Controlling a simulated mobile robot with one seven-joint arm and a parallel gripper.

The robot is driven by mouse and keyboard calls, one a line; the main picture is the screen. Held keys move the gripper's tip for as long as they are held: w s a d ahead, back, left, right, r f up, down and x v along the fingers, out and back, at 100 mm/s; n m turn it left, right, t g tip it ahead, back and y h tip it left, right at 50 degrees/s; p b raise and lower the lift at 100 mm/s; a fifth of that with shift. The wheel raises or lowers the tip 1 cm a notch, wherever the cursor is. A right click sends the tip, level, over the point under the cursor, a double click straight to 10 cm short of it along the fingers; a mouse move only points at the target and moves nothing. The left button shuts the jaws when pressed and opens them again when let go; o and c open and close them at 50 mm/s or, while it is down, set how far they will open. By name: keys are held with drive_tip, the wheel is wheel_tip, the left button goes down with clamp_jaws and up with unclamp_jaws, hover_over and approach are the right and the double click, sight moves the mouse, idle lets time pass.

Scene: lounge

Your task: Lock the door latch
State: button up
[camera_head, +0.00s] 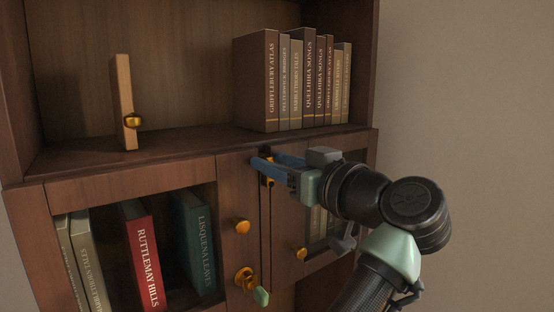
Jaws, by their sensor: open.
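My gripper (266,160) is at the upper middle of the cabinet front, with its blue fingers apart. A small dark and brass fitting (269,181) shows at the fingers, partly hidden by them; I cannot tell whether they touch it. A dark cord hangs below it, with a pale green tag (261,297) at its lower end. Another brass fitting (245,278), which looks like a latch, is lower on the cabinet front, left of the cord. The left glazed door (135,181) and the right door (319,263) look shut. Which fitting is the door latch is unclear.
Brass knobs (242,227) and (300,254) stick out from the front. Books (257,80) stand on the open shelf above my gripper. A wooden piece with a brass knob (124,100) stands at the shelf's left. More books (143,255) are behind the left door's opening.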

clamp_jaws()
idle(0.4)
drive_tip(key=shift+w+d+f+m+b, duration=0.2)
drive_tip(key=shift+w+d+f+m, duration=0.3)
drive_tip(key=shift+m, duration=2.5)
drive_tip(key=shift+w+d+f+m+b, duration=0.25)
drive_tip(key=shift+d+f+m, duration=0.45)
drive_tip(key=shift+m, duration=2.3)
drive_tip(key=shift+w+d+f+m+b, duration=0.2)
drive_tip(key=shift+w+d+f+m, duration=0.4)
drive_tip(key=shift+m, duration=2.4)
drive_tip(key=shift+s+a+f, duration=0.2)
unclamp_jaws()
